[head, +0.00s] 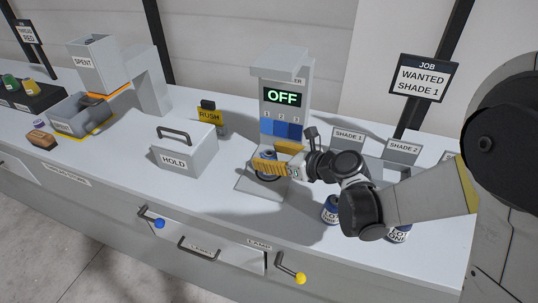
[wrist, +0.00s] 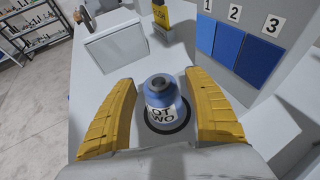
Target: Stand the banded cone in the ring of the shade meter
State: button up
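The shade meter (head: 285,95) is a grey post with an "OFF" display and blue swatches numbered 1 to 3. A dark ring (wrist: 184,124) lies on its base plate (head: 258,190). A blue cone (wrist: 160,92) with a white label, partly reading "OT WO", stands upright at the ring, narrow top toward my wrist camera. The ring's dark edge shows around its lower part. My gripper (head: 277,165) is open, its yellow fingers on either side of the cone with visible gaps. In the head view the fingers largely hide this cone.
The HOLD box (head: 185,152) is left. A blue-knobbed lever (head: 159,223) and yellow-knobbed lever (head: 300,278) project in front.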

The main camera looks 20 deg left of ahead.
jog(key=shift+r, duration=0.25)
jog(key=s+d+r+n+h+p, duration=0.1)
jog(key=s+d+r+n+h, duration=0.1)
jog(key=d, duration=0.4)
jog(key=s+d+r+n+h+p, duration=0.1)
jog(key=s+d+r+n, duration=0.1)
jog(key=s+d+n, duration=0.3)
jog(key=s+d+r+n+h+p, duration=0.1)
jog(key=s+d+r+n+h, duration=0.1)
jog(key=d, duration=0.7)
jog(key=shift+s+r+n+h+p, duration=0.35)
jog(key=shift+s+r+n, duration=0.15)
jog(key=shift+s+n, duration=0.25)
jog(key=s+d+r+n+t+h, duration=0.1)
jog(key=s+d+r+n+h, duration=0.1)
jog(key=s+d+n+h, duration=0.4)
jog(key=s+d+n, duration=0.3)
jog(key=d+n, duration=0.4)
jog(key=d, duration=0.1)
jog(key=shift+s+d, duration=0.25)
jog(key=shift+s, duration=0.05)
jog(key=shift+h, duration=0.25)
